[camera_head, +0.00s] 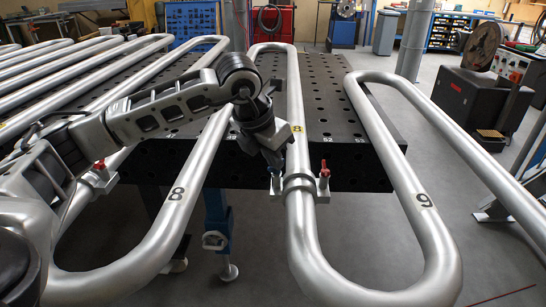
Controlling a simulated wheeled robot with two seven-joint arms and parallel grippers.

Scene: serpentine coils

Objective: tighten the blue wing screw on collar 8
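A metal collar (299,184) clamps around the middle tube of the coil, at the front edge of the perforated table. A yellow tag (298,128) with a dark mark, seemingly an 8, sits on that tube above it. A red wing screw (324,169) stands on the collar's right side. My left gripper (275,166) points down over the collar's left lug (276,185), beside the tube. Its fingers hide whatever is on top of that lug; no blue screw head is clearly visible. I cannot tell whether the fingers are open or shut. My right gripper is not in view.
Bent silver tubes run across the dark perforated table (350,165) and overhang its front edge. Another collar (100,180) with a red wing screw (99,164) is at left, near my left arm. A blue-and-grey support leg (219,235) stands below. Dark equipment (480,100) stands right.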

